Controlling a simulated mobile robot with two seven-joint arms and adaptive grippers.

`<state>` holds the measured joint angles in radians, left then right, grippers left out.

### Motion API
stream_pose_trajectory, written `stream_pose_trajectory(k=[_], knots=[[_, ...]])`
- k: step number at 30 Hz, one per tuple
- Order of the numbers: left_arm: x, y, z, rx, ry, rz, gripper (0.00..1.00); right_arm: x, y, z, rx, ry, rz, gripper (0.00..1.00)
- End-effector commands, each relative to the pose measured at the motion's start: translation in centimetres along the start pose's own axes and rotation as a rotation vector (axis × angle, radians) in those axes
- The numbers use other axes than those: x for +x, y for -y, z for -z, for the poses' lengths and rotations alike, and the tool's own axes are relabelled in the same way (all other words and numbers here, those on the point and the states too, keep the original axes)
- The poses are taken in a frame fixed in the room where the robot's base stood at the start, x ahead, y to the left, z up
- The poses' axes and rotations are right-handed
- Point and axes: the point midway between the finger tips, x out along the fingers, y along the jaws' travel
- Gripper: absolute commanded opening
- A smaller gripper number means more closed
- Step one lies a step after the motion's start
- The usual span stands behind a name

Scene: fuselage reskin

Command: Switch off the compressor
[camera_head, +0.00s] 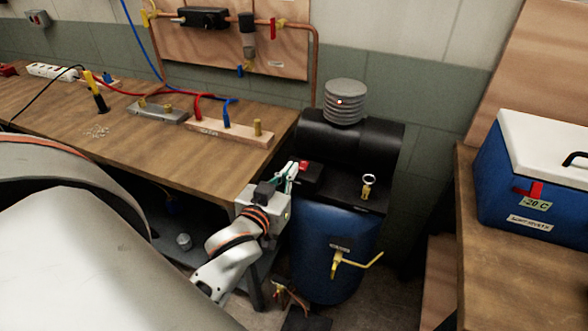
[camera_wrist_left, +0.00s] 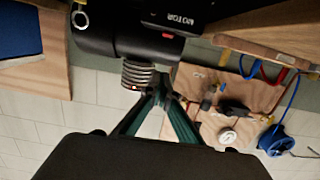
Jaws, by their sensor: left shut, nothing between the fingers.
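The compressor has a blue tank (camera_head: 330,250) and a black motor body (camera_head: 350,140) with a grey ribbed cylinder (camera_head: 344,100) on top. A red switch (camera_head: 304,165) sits on a small black box at its left side. My left gripper (camera_head: 293,167) is shut and empty, with its teal fingertips close to the left of the switch; I cannot tell whether they touch. In the left wrist view, where the scene is upside down, the shut fingertips (camera_wrist_left: 160,92) show below the box labelled MOTOR (camera_wrist_left: 170,17). My right gripper is not in view.
A wooden workbench (camera_head: 150,150) with a manifold and hoses stands left of the compressor, its corner close to my left wrist. A yellow valve handle (camera_head: 358,262) sticks out from the tank's front. A blue cooler (camera_head: 525,185) stands on a wooden surface at the right.

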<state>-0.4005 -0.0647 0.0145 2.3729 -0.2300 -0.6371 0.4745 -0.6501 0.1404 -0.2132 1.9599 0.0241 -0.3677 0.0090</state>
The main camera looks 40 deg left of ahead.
Motion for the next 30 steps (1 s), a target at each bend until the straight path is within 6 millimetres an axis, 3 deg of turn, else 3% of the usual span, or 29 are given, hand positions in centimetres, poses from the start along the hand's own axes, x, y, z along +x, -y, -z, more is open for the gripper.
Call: stream_pose_trajectory(k=[14, 16, 21, 30], knots=[[9.1, 0.1, 0.1, 0.003, -0.002, 0.001, 0.0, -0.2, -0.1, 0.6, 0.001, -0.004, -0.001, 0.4], [9.1, 0.1, -1.5, 0.001, 0.004, 0.001, 0.0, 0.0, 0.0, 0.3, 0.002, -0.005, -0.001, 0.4], [9.5, 0.1, -3.3, 0.001, 0.002, 0.001, 0.0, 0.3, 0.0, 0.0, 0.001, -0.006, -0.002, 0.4], [9.7, 0.0, -3.9, 0.001, 0.001, 0.001, 0.0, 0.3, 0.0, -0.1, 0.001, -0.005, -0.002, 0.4]])
